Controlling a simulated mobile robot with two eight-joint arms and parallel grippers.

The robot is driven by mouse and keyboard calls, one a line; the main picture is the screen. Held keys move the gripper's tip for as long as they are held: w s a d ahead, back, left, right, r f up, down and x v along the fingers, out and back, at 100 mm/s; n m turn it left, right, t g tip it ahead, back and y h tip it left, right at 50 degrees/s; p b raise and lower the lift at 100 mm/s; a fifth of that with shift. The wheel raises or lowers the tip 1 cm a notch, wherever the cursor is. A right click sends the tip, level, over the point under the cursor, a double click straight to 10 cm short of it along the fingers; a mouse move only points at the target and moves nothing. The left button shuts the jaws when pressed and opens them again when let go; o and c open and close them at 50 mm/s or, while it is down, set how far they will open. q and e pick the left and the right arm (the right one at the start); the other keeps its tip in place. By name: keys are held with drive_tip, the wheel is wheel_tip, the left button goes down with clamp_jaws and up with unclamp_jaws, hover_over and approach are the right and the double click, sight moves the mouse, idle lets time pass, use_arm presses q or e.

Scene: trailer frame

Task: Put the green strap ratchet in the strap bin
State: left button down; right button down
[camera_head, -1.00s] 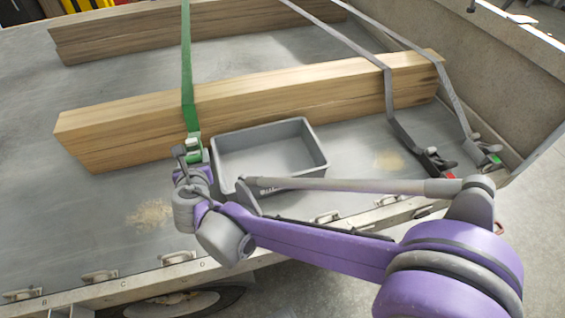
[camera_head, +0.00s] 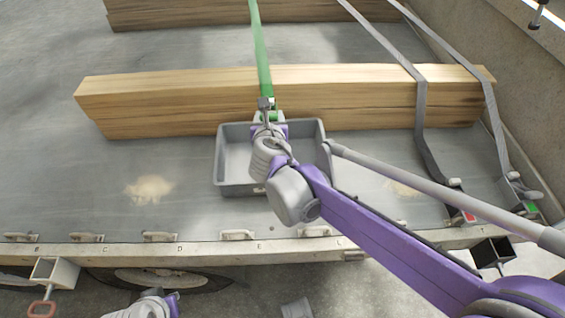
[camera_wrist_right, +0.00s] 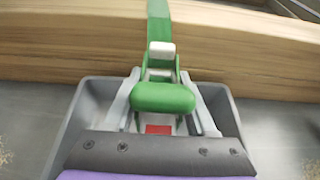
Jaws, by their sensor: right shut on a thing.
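The green strap ratchet (camera_head: 266,104) hangs on the end of a green strap (camera_head: 261,50) that runs over the wooden beams. My right gripper (camera_head: 268,118) is shut on the ratchet. In the right wrist view the ratchet's green handle (camera_wrist_right: 163,97) sits between the grey fingers. The strap bin (camera_head: 228,165) is a grey open box on the trailer bed. The ratchet appears at the bin's back rim, above the bin; the exact height is unclear. My arm covers part of the bin's inside. Part of my left arm (camera_head: 150,305) shows at the bottom left; its fingertips are not clear.
A wooden beam stack (camera_head: 180,100) lies just behind the bin. Two grey straps cross it to ratchets with red (camera_head: 462,213) and green (camera_head: 524,205) marks at the right. The trailer's front edge (camera_head: 180,250) has several handles.

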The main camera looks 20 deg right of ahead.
drive_tip(key=shift+d+f, duration=0.15)
drive_tip(key=shift+f, duration=0.15)
wheel_tip(320, 180, down, 10)
drive_tip(key=b, duration=0.3)
drive_tip(key=shift+r, duration=0.35)
drive_tip(key=shift+f+b, duration=0.5)
drive_tip(key=shift+f, duration=0.1)
drive_tip(key=shift+c, duration=1.1)
unclamp_jaws()
